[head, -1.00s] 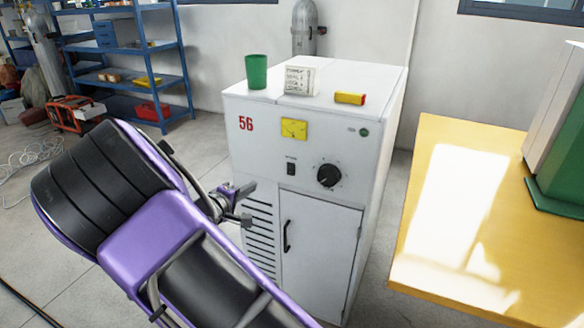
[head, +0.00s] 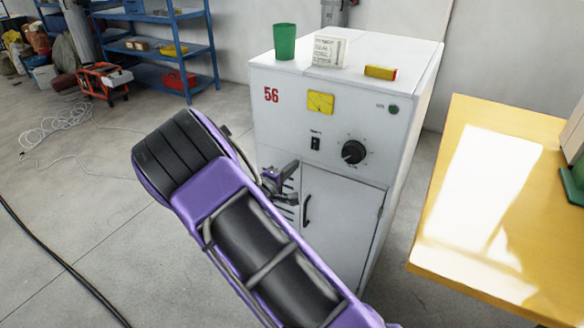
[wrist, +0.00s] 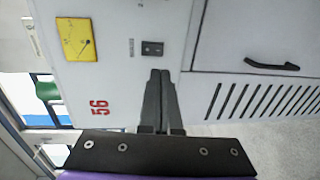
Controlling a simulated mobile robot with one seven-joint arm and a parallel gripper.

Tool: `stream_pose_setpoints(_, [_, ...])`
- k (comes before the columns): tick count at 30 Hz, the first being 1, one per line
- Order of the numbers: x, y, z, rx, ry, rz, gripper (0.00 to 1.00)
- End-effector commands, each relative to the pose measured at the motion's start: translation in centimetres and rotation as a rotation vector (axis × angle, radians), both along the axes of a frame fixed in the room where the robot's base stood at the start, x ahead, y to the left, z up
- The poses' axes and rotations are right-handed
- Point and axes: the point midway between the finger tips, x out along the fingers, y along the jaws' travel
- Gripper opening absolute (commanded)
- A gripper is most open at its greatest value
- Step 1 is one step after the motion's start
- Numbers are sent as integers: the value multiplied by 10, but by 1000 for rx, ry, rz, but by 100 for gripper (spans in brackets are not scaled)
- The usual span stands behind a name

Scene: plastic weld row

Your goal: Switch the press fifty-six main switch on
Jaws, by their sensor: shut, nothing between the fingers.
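The press cabinet marked 56 (head: 272,95) is a white box with a yellow meter (head: 320,103). Its small black rocker switch (head: 315,143) is on the front panel, left of a large black knob (head: 354,151). In the wrist view, which is turned sideways, the switch (wrist: 152,48) lies just beyond the fingertips. My gripper (wrist: 160,74) is shut and empty, its fingers pointing at the panel near the switch. In the head view my gripper (head: 293,182) is below and left of the switch. I cannot tell the switch's position or whether the fingertips touch the panel.
A green cup (head: 285,42), a white card block (head: 328,50) and a yellow-red box (head: 380,72) stand on the cabinet top. The cabinet door has a black handle (head: 307,210). A yellow table (head: 430,245) is at the right. A blue shelf (head: 212,50) stands behind.

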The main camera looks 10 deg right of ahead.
Motion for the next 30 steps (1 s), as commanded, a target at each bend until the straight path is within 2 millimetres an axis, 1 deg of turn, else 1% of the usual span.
stream_pose_setpoints(1, [9, -8, -1, -1, -1, -3, 0])
stream_pose_setpoints(2, [14, -13, -3, -2, -1, -4, 0])
stream_pose_setpoints(9, [55, -41, -9, -1, -1, -2, 0])
stream_pose_setpoints(15, [77, -56, -12, 0, -1, -1, 0])
stream_pose_setpoints(21, [84, -61, -13, 0, 0, 0, 0])
stream_pose_setpoints(30, [84, -61, -13, 0, 0, 0, 0])
